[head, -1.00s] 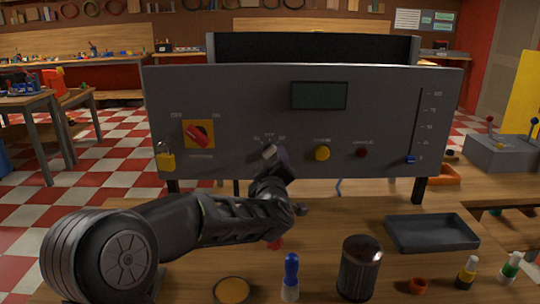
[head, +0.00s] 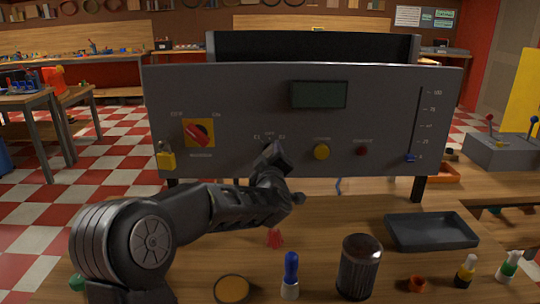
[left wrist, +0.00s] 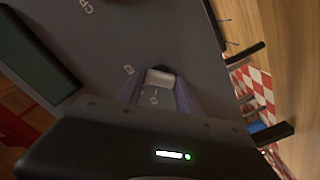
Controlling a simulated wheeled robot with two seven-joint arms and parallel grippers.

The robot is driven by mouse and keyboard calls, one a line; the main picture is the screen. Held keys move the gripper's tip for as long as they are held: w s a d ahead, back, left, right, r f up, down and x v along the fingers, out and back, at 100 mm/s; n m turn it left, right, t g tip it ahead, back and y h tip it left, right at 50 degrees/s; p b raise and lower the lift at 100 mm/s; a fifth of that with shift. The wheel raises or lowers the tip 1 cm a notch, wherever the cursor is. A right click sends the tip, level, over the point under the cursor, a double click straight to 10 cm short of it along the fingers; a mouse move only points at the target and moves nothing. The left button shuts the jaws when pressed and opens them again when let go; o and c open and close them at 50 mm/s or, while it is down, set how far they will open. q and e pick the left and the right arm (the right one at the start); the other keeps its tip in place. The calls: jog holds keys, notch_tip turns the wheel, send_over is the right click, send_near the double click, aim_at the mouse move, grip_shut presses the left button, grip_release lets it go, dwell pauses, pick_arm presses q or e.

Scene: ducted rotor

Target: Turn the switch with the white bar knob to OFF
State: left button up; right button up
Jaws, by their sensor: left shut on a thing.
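The grey control panel (head: 230,100) stands upright on the bench. The white bar knob (left wrist: 160,77) shows in the left wrist view between the two fingers of my left gripper (left wrist: 157,92), which is shut on it. In the head view my left gripper (head: 271,154) is at the panel's lower middle and hides the knob. Small lettering (head: 269,134) shows just above the gripper, with a mark on each side. I cannot tell which mark the knob points at. My right gripper is not in view.
A red rotary switch (head: 199,132) on a yellow plate and a yellow padlock (head: 166,160) are at the left. A yellow button (head: 321,152), a red button (head: 361,152) and a blue slider (head: 410,158) are at the right. A blue-capped bottle (head: 290,275) and a dark jar (head: 359,266) stand in front.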

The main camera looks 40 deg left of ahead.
pick_arm(q)
jog(key=c, duration=0.6)
jog(key=shift+c, duration=0.2)
jog(key=shift+f, duration=0.1)
jog(key=shift+f+n+b, duration=0.1)
jog(key=shift+n+b, duration=0.7)
jog(key=shift+b, duration=0.4)
jog(key=n+b, duration=0.3)
jog(key=shift+f+b, duration=0.1)
jog(key=shift+b, duration=0.2)
jog(key=n+b, duration=0.2)
jog(key=n, duration=0.1)
jog(key=shift+b, duration=0.35)
jog(key=shift+r+n+b, duration=0.2)
jog(key=shift+n+b, duration=0.3)
jog(key=shift+n, duration=0.2)
